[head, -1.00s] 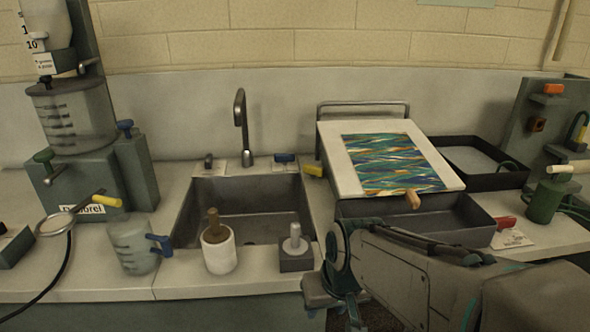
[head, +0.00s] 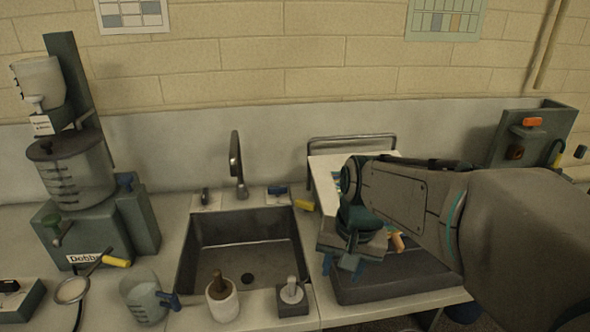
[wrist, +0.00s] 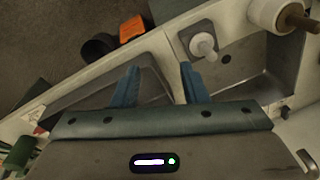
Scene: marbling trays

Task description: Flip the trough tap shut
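My gripper (head: 343,270) is open and empty, above the counter strip between the sink and the front-left corner of the dark grey trough (head: 400,284). In the wrist view its two blue fingers (wrist: 160,70) are spread apart, with the trough (wrist: 148,88) partly behind them. I cannot clearly make out the trough tap. An orange-brown handle (head: 397,242) shows just right of my gripper.
The sink (head: 246,262) is left of my gripper, with a pump bottle (head: 291,292), a white pot (head: 222,299) and a jug (head: 143,300) along its front. A yellow-ended piece (head: 305,206) lies at its right edge. A tilted white board (head: 325,190) stands behind my gripper.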

